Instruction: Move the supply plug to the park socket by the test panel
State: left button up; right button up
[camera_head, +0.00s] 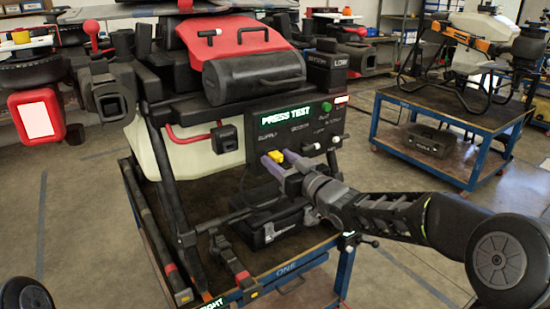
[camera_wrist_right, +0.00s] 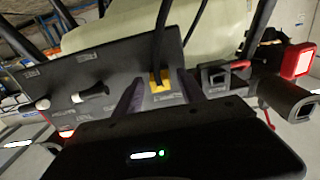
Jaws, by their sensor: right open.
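The yellow supply plug (camera_head: 275,156) is at the lower front of the black test panel (camera_head: 318,118), which has a lit "PRESS TEST" sign. In the right wrist view the plug (camera_wrist_right: 160,81) has a black cable running from it. My right gripper (camera_head: 279,161) is open, with one finger on each side of the plug in the wrist view (camera_wrist_right: 160,95); contact is not clear. How deep the plug sits in its socket is hidden. A black socket-like block (camera_head: 225,138) beside the panel may be the park socket; its label is unreadable. My left gripper is out of view.
The drone's pale tank (camera_head: 200,152), dark frame legs and a red hose (camera_head: 186,136) surround the panel's left side. A black case (camera_head: 262,222) lies on the blue cart below my right gripper. Another blue cart (camera_head: 440,125) stands behind right, with open floor between.

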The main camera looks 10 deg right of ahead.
dwell(0.4)
grip_shut()
dwell(1.1)
jog(key=shift+s+d, duration=0.1)
jog(key=shift+b+v, duration=0.35)
jog(key=shift+v, duration=2.55)
